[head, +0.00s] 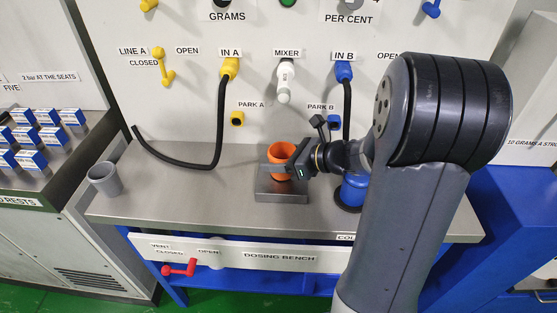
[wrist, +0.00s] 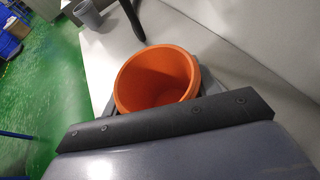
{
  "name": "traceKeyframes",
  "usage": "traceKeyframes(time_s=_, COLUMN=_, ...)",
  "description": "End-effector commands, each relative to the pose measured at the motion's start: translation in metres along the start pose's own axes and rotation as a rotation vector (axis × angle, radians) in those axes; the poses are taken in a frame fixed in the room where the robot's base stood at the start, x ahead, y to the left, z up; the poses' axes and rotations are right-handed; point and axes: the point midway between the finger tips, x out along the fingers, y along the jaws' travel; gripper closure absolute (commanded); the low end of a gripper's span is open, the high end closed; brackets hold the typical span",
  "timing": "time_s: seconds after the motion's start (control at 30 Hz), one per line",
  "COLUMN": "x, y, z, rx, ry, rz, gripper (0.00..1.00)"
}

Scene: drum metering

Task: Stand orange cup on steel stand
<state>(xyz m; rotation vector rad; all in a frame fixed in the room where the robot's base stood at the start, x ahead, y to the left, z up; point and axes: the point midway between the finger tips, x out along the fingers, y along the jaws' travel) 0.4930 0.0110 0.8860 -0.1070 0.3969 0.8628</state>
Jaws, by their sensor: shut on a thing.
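The orange cup (head: 281,156) is upright at the middle of the bench, at the steel stand (head: 281,194). In the wrist view the orange cup (wrist: 155,78) shows its open, empty-looking inside. My gripper (head: 279,169) reaches in from the right and is shut on the cup, with one finger across its front. The stand is a low grey block under and in front of the cup. The fingers hide the cup's lower part, so I cannot tell whether its base touches the stand.
A grey cup (head: 104,179) stands at the bench's left end. A black hose (head: 218,125) hangs from yellow IN A and lies across the bench's back left. A blue container (head: 353,191) stands right of the stand, partly behind my arm. The bench front left (head: 190,208) is clear.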

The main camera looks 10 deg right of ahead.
Motion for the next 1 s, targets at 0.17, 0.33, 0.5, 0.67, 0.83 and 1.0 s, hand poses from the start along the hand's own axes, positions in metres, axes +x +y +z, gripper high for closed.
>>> traceKeyframes(time_s=0.17, x=0.0003, y=-0.0001, z=-0.0006, rx=-0.001, ry=0.000, rz=0.000, gripper=0.66)
traceKeyframes(time_s=0.33, x=0.0016, y=-0.0003, z=-0.0039, rx=-0.001, ry=0.000, rz=0.000, gripper=0.66)
traceKeyframes(time_s=0.5, x=0.0017, y=-0.0002, z=-0.0042, rx=-0.001, ry=0.000, rz=0.000, gripper=0.34)
traceKeyframes(time_s=0.67, x=0.0016, y=-0.0002, z=-0.0041, rx=-0.001, ry=0.000, rz=0.000, gripper=0.21)
traceKeyframes(time_s=0.83, x=0.0016, y=-0.0003, z=-0.0040, rx=-0.001, ry=0.000, rz=0.000, gripper=0.21)
traceKeyframes(time_s=1.0, x=-0.0008, y=0.0001, z=0.0018, rx=-0.001, ry=0.000, rz=-0.001, gripper=0.21)
